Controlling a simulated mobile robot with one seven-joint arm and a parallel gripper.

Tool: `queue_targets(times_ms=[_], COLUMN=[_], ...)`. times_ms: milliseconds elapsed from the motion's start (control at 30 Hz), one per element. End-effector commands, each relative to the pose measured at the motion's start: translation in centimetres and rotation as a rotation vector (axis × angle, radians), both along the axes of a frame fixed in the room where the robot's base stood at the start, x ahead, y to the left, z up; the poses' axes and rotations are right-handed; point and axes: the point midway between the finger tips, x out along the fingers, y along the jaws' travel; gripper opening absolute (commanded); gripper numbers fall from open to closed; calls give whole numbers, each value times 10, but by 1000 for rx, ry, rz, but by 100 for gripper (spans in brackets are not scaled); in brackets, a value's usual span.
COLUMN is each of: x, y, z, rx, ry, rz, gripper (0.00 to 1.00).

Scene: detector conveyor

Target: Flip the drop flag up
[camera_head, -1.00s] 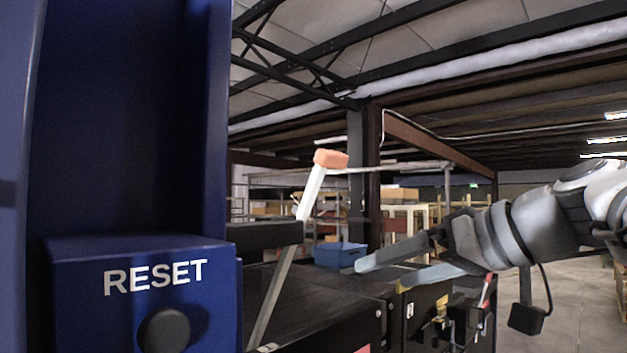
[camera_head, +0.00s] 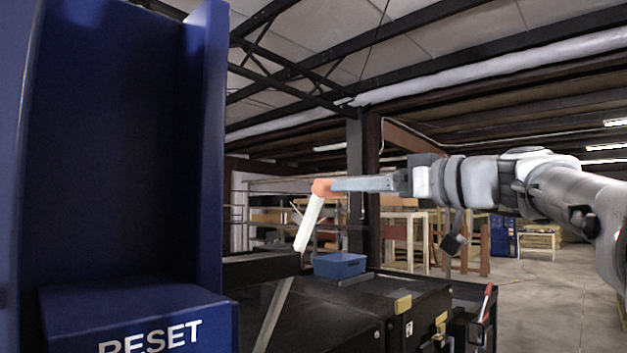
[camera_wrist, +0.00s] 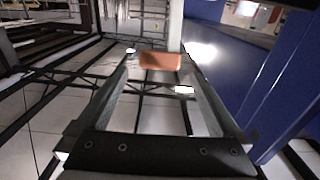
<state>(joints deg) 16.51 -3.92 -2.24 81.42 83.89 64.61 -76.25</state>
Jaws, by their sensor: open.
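The drop flag is a slim white arm (camera_head: 309,222) with an orange tip (camera_head: 321,187). It leans up and to the right from the dark conveyor machine. My gripper (camera_head: 338,185) reaches in from the right at the height of the tip, its fingers level and pointing left. In the wrist view the orange tip (camera_wrist: 160,61) shows between the ends of the two open fingers, with the white arm beyond it. Whether a finger touches the tip cannot be told. In the head view the finger ends overlap the tip's right side.
A blue cabinet with a RESET box (camera_head: 135,310) fills the left, close by. The black conveyor machine (camera_head: 400,305) lies below my arm, with a blue bin (camera_head: 340,264) on it. Shelves and tables stand far behind. Open floor shows at right.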

Motion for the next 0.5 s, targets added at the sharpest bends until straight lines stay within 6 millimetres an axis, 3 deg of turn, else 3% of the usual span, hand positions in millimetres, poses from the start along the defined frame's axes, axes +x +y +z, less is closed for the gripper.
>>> queue_targets(times_ms=[233, 500], x=[35, 53], y=[36, 53], z=[2, 0], rx=[1, 0], ry=[4, 1], rz=[2, -1], gripper=[100, 100])
